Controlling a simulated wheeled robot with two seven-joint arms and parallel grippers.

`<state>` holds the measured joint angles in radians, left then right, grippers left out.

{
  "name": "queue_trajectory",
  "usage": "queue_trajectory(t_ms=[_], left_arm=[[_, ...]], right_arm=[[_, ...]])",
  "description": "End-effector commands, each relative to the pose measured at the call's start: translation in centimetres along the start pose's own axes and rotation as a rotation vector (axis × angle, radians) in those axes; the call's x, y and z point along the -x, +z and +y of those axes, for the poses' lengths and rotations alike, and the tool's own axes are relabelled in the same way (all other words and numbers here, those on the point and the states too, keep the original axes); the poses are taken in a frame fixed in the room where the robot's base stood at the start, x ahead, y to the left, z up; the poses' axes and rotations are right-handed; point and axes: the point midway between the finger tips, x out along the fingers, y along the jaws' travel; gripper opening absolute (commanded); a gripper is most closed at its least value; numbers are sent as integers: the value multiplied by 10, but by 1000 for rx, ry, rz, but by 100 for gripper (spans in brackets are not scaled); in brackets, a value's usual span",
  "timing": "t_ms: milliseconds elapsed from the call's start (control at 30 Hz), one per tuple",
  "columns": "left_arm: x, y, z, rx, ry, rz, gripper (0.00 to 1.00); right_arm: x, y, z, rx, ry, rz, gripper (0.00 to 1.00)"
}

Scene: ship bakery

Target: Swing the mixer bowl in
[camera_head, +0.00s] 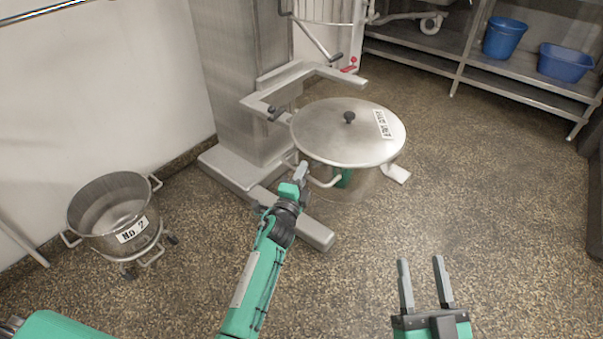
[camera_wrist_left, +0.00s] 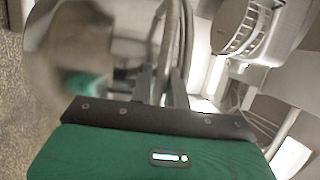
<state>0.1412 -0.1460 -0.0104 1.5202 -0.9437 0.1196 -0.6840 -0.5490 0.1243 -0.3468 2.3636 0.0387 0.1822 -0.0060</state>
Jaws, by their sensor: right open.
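The steel mixer bowl (camera_head: 368,185) hangs low beside the mixer column (camera_head: 235,80), out to the right of it. My left gripper (camera_head: 300,172) is at the bowl's near left side. In the left wrist view its fingers (camera_wrist_left: 161,88) stand close together with a curved metal bar, seemingly the bowl's handle (camera_wrist_left: 172,45), between them. Blur hides the exact contact. My right gripper (camera_head: 425,272) is open and empty above the floor at lower right.
A smaller steel bowl (camera_head: 115,218) marked "No 2" stands on a wheeled dolly at left. The mixer's base legs (camera_head: 315,232) reach across the floor. Steel shelving with a blue bucket (camera_head: 504,37) and a blue tub (camera_head: 565,63) stands at back right. The right floor is clear.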

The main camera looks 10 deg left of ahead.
Motion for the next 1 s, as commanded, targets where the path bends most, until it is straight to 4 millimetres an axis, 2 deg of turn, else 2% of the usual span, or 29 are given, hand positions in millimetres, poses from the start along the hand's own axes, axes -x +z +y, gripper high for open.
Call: queue_trajectory(t_ms=[33,67,467,567,667,1000], left_arm=[[0,0,1,0,1,0,28],[0,0,0,0,1,0,34],[5,1,-1,0,0,-1,34],[17,1,0,0,1,-2,34],[33,0,0,0,1,-1,34],[98,0,0,1,3,-2,34]], right_arm=[[0,0,0,0,0,-1,49],[0,0,0,0,0,-1,49],[0,1,0,-1,0,-8,49],[0,3,0,-4,0,-28,49],[6,17,-4,-18,1,-104,49],[18,41,-9,-36,-1,-241,49]])
